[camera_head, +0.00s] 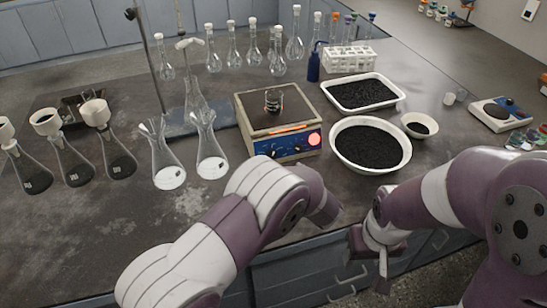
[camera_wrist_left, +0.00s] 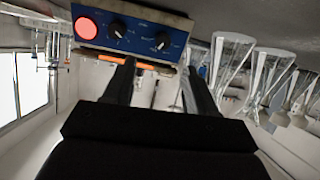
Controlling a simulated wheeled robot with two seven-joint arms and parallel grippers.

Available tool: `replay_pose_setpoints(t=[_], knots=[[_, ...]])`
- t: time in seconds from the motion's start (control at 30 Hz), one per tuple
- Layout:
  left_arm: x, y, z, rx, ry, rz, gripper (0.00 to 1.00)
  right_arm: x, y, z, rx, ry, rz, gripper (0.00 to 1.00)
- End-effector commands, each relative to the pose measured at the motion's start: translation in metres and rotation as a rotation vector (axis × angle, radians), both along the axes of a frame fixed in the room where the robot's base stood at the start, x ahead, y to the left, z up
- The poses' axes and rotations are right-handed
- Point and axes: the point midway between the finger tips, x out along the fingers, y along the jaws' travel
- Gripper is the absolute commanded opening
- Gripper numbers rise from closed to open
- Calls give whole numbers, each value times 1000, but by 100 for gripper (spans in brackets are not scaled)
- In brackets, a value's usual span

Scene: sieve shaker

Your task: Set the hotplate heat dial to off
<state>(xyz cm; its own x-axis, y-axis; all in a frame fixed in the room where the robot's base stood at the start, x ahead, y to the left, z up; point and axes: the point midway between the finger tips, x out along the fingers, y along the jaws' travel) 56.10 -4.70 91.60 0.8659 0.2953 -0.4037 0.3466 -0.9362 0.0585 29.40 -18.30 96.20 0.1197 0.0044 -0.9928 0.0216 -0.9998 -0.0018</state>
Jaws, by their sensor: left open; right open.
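The hotplate (camera_head: 250,120) stands mid-bench with a small dark-filled glass vessel (camera_head: 273,102) on its top. Its blue front panel (camera_head: 290,146) has a lit red round light (camera_head: 314,138) and dark dials. The left wrist view is upside down and shows the panel close up, with the red light (camera_wrist_left: 86,28), one black dial (camera_wrist_left: 117,29) and another black dial (camera_wrist_left: 162,40). Which one is the heat dial I cannot tell. My left gripper (camera_wrist_left: 157,76) is open in front of the panel, its fingers apart and empty. My right gripper (camera_head: 374,256) is open and low by the bench's front edge.
A round bowl of black grains (camera_head: 370,146) and a white tray of black grains (camera_head: 362,94) stand right of the hotplate. Conical flasks (camera_head: 168,165) stand to its left. Several stoppered flasks (camera_head: 233,52) and a blue bottle (camera_head: 313,66) stand behind.

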Motion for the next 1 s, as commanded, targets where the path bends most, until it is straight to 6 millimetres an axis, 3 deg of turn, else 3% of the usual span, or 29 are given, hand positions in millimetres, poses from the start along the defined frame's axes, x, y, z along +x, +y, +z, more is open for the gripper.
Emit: replay_pose_setpoints(t=[0.17, 0.4, 0.6, 1.0], knots=[[17, 14, -4, 50, -10, 11, 57, 0, 0, 1, 0, 0, 0, 57], [72, 34, -28, 47, -10, 10, 57, 0, 0, 4, 0, 0, 0, 57], [102, 44, -40, 46, -10, 8, 57, 0, 0, 5, 0, 0, 0, 57], [110, 47, -44, 45, -10, 6, 53, 0, 0, 5, 0, 0, 0, 57]])
